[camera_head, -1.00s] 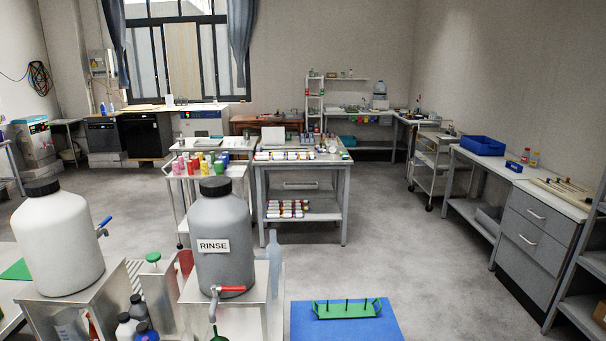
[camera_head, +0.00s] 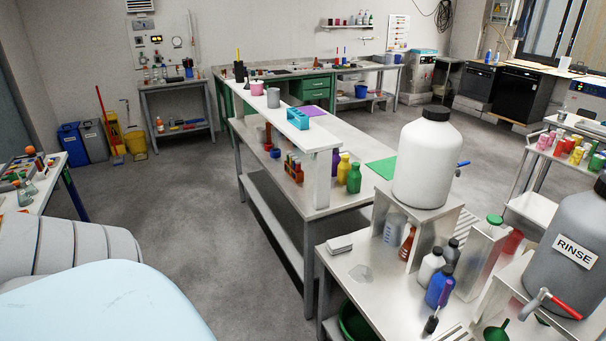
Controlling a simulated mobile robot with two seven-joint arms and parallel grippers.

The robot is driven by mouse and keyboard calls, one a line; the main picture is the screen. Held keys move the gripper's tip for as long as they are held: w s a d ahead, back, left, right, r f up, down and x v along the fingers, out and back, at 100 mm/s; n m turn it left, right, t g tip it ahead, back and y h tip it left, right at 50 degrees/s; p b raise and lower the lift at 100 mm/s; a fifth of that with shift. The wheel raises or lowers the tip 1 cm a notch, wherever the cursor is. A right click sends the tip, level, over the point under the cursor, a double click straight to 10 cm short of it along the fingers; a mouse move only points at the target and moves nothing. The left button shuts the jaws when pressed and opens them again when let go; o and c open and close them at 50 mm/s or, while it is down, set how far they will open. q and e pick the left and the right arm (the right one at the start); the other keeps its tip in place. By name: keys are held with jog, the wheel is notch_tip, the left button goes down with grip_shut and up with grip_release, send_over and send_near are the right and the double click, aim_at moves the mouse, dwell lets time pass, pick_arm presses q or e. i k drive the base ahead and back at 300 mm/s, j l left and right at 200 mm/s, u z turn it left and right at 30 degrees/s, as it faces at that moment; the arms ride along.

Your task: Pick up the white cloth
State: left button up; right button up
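A small folded white cloth (camera_head: 340,245) lies flat on the near grey bench (camera_head: 330,268), close to its left edge, in the head view. It sits left of the white jug's metal stand, with bare bench top around it. Neither of my grippers shows in the view, so nothing is seen near the cloth.
A grey RINSE jug (camera_head: 574,245) is farther right. Open floor (camera_head: 200,215) lies left of the bench.

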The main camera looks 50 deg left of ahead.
aim_at(343, 244)
jog(key=u, duration=1.4)
jog(key=i+j+z, duration=0.1)
jog(key=z, duration=0.35)
jog(key=i+j+z, duration=0.15)
jog(key=z, duration=0.25)
jog(key=i+j+z, duration=0.1)
jog(key=z, duration=0.35)
jog(key=i+j+z, duration=0.1)
jog(key=j, duration=0.45)
jog(key=i+j+z, duration=0.1)
jog(key=j, duration=0.4)
jog(key=i+j+z, duration=0.1)
jog(key=j, duration=0.45)
